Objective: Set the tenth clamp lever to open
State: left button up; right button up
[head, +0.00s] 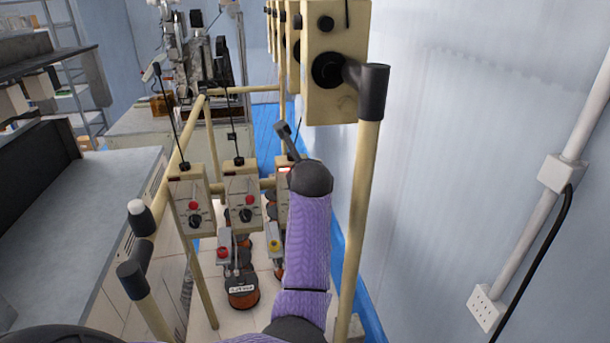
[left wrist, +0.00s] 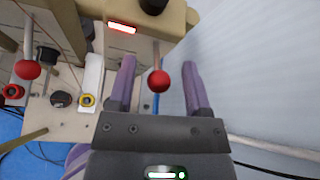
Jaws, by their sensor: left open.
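A clamp lever with a red ball knob (left wrist: 158,82) hangs from the underside of a beige unit (left wrist: 165,32) in the left wrist view. My left gripper (left wrist: 159,63) is open, with one purple finger on each side of this lever. The knob lies between the fingers in the picture; I cannot tell how deep it sits, and clear gaps show on both sides. No number on the lever can be read. In the head view my purple arm (head: 307,240) covers the gripper and this lever. My right gripper is in neither view.
Another red-knobbed lever (left wrist: 27,69) is at the left of the wrist view. Two beige units (head: 190,198) (head: 243,204) stand left of my arm in the head view. A beige post (head: 361,200) rises close on the right, before the pale wall (head: 480,150).

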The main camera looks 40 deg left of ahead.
pick_arm(q)
jog(key=b+v, duration=0.3)
jog(key=v, duration=0.6)
jog(key=shift+s+d+r, duration=0.15)
jog(key=shift+d+r, duration=0.05)
jog(key=shift+d, duration=0.05)
